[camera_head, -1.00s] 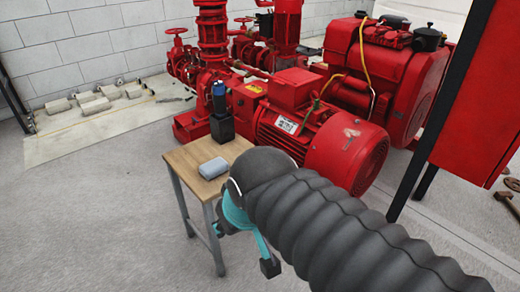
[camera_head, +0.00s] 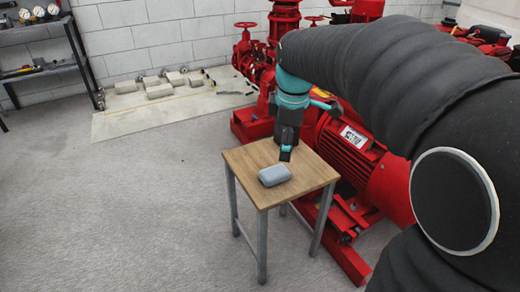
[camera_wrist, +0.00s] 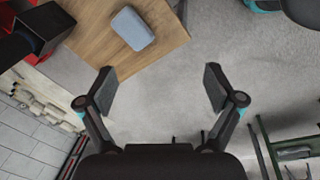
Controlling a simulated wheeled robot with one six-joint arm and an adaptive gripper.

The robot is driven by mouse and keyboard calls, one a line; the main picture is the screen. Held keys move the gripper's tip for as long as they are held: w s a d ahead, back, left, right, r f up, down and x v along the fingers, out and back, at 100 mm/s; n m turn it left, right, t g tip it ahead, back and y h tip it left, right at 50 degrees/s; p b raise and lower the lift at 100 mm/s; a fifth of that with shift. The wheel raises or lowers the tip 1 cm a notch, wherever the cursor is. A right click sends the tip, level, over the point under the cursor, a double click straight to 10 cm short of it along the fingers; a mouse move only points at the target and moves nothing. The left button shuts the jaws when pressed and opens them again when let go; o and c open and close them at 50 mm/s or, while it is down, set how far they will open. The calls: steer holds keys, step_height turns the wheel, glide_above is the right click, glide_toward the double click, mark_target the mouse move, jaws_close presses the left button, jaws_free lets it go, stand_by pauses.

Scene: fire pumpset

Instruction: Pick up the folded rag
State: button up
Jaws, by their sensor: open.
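The folded rag (camera_head: 274,175) is a small grey-blue rounded bundle lying on a small wooden-topped table (camera_head: 240,160) with grey metal legs.
Red pump machinery (camera_head: 345,150) stands close behind and right of the table. A shelf (camera_head: 40,45) with gauges is at the far left. The floor left of the table is clear.

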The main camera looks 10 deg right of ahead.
steer(key=w+f+n+g, duration=0.2)
steer(key=w+f+n, duration=0.4)
steer(key=w, duration=0.4)
steer(key=n+b, duration=0.1)
glide_above(275, 172)
steer(key=f, duration=0.7)
steer(key=shift+w+f, duration=0.25)
steer(key=shift+w, duration=0.15)
steer(key=shift+s+f+b, duration=0.15)
steer(key=shift+f+b, duration=0.1)
steer(key=shift+f, duration=1.1)
steer(key=shift+s+f+b, duration=0.15)
steer(key=shift+f+b, duration=0.05)
steer(key=shift+f, duration=1.1)
steer(key=c, duration=1.2)
steer(key=shift+c, duration=0.2)
steer(key=shift+r, duration=0.1)
